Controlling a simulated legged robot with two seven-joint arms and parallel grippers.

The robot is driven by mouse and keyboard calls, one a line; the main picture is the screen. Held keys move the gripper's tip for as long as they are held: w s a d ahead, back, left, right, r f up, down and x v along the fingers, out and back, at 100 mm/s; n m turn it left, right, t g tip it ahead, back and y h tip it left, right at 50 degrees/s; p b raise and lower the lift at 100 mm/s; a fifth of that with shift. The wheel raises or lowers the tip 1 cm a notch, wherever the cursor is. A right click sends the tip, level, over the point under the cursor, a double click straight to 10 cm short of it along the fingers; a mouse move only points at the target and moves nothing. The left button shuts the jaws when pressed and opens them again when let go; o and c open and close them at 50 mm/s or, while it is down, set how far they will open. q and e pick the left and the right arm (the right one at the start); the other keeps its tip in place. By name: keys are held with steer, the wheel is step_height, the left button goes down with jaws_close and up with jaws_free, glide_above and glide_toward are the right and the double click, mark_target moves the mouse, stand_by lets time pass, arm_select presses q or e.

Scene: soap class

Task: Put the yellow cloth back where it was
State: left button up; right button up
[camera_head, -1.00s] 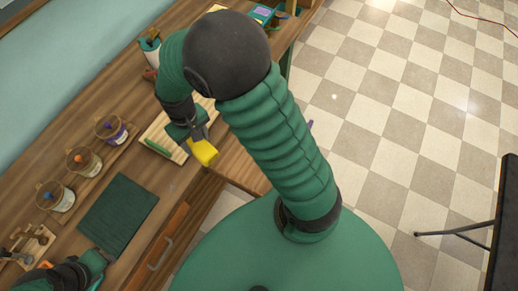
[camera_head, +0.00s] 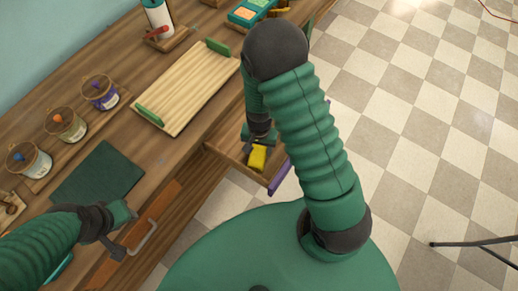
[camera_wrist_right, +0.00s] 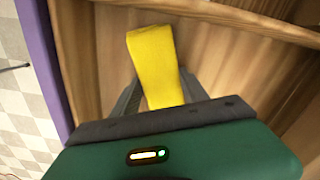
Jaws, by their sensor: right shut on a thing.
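The yellow cloth (camera_head: 258,157) is held by my right gripper (camera_head: 257,146). The gripper is over or inside an open wooden drawer (camera_head: 228,149) with a purple front (camera_head: 280,177). In the right wrist view the folded yellow cloth (camera_wrist_right: 155,62) sits between the fingers of my right gripper (camera_wrist_right: 157,100), with the drawer's wooden inside (camera_wrist_right: 95,65) behind it. I cannot tell whether the cloth touches the drawer floor. My left gripper (camera_head: 125,232) is at the lower left near an orange drawer front; its jaw state is unclear.
A light wooden tray (camera_head: 187,88) with green handles lies on the wooden counter. Several jars with coloured knobs (camera_head: 65,124) stand at the left, beside a dark green mat (camera_head: 97,174). An orange drawer front (camera_head: 155,222) has a metal handle. A white bottle (camera_head: 158,18) stands at the back.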

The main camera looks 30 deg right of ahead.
steer(key=o, duration=1.3)
